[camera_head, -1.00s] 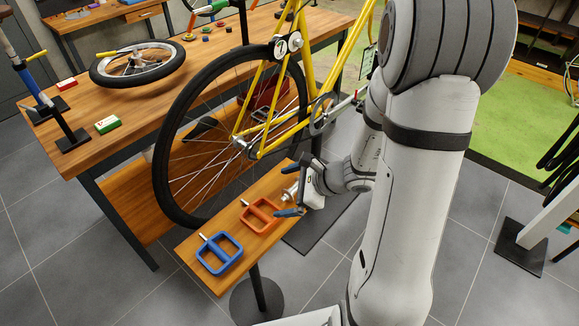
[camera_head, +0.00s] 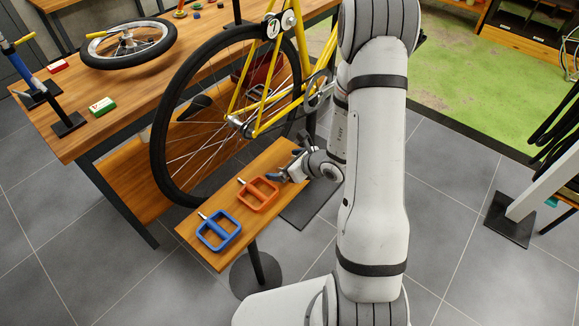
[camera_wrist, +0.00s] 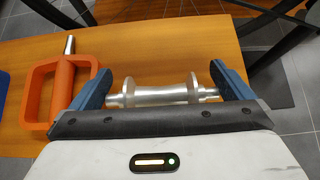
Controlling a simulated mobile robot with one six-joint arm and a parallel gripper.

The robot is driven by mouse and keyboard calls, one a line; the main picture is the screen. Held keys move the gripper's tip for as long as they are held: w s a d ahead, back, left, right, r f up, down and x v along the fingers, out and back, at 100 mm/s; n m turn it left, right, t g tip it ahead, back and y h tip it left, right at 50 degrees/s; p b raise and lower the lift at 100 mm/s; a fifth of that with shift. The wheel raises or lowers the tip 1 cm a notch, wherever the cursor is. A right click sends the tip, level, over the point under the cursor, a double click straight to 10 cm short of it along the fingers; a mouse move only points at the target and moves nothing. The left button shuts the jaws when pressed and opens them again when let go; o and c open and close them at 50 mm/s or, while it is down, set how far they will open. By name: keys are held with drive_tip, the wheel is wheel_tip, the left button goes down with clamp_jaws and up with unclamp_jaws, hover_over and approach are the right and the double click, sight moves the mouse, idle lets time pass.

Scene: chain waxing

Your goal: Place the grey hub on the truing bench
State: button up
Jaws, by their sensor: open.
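The grey hub (camera_wrist: 157,93) is a silvery spool lying sideways on a narrow wooden shelf (camera_head: 202,252). In the wrist view it sits between the two blue fingers of my gripper (camera_wrist: 162,75), which are open on either side of its ends. Whether a finger touches the hub cannot be told. In the head view my gripper (camera_head: 290,168) is at the shelf's far end, and the hub is not clearly visible there. A large wooden workbench (camera_head: 80,135) stands at the left; I cannot tell if it is the truing bench.
An orange pedal (camera_head: 258,195) lies close to my gripper, with a blue pedal (camera_head: 218,231) nearer the shelf's front end. The yellow bicycle's wheel (camera_head: 165,165) rises between shelf and workbench. A small wheel (camera_head: 128,42) and a green box (camera_head: 102,106) are on the workbench.

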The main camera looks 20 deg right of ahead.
drive_tip(key=shift+w+a+f, duration=0.1)
drive_tip(key=shift+c, duration=0.6)
drive_tip(key=c, duration=0.8)
drive_tip(key=shift+o, duration=0.2)
